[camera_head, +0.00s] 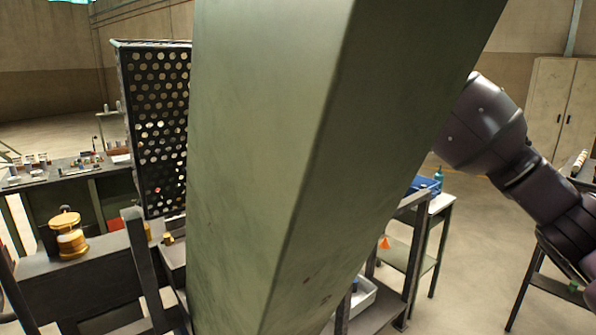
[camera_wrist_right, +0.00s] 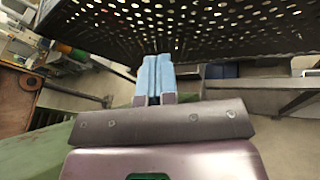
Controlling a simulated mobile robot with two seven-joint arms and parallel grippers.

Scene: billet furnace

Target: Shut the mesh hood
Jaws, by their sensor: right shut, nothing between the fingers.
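The mesh hood (camera_head: 158,125) is a black perforated panel standing upright, left of centre in the head view. Its right part is hidden behind a large green body. In the right wrist view the perforated mesh (camera_wrist_right: 215,22) spans the top of the picture, just beyond my right gripper (camera_wrist_right: 157,60). The two blue fingers are shut together with nothing between them. Their tips point at the hood's lower edge; I cannot tell whether they touch it. In the head view my right arm comes in at the right and its gripper is hidden. My left gripper is not in view.
A large green slanted body (camera_head: 290,130) fills the middle of the head view and blocks much of the sight. An orange-yellow lamp-like object (camera_head: 68,238) stands on a dark bench at the left. A side table with a blue bin (camera_head: 424,185) stands to the right; open floor lies beyond.

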